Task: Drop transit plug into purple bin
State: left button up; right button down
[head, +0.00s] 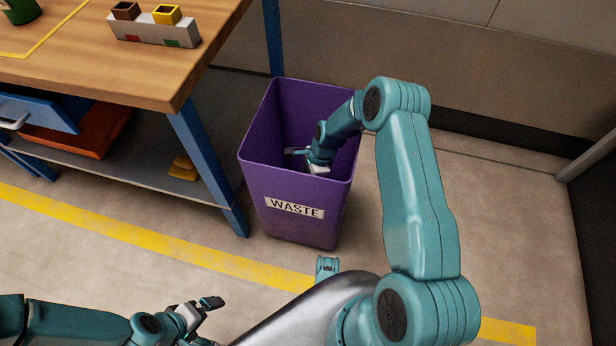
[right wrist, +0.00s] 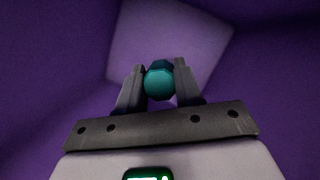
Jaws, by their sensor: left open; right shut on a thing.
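The purple bin (head: 297,182) labelled WASTE stands on the floor beside the workbench. My right arm reaches over its rim, and my right gripper (head: 303,160) is inside the bin's mouth. In the right wrist view, my right gripper (right wrist: 160,84) is shut on the teal transit plug (right wrist: 160,82), with purple walls all around and the pale bin floor (right wrist: 170,40) beyond. The plug is held clear of that floor. In the head view the plug cannot be made out. My left gripper (head: 204,310) is open and empty, low at the front left, over the floor.
The wooden workbench (head: 110,60) with blue legs is left of the bin. On it stands a grey block holder (head: 155,30) with a brown and a yellow block. An orange tray (head: 75,135) sits on the lower shelf. A yellow line (head: 150,236) crosses the open floor.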

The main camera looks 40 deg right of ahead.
jog(key=shift+f+b, duration=0.5)
jog(key=shift+f, duration=0.2)
jog(key=shift+f, duration=0.2)
jog(key=c, duration=0.7)
grip_release()
jog(key=shift+s, duration=0.1)
jog(key=p+v, duration=0.5)
jog(key=v, duration=0.3)
jog(key=shift+r, duration=0.1)
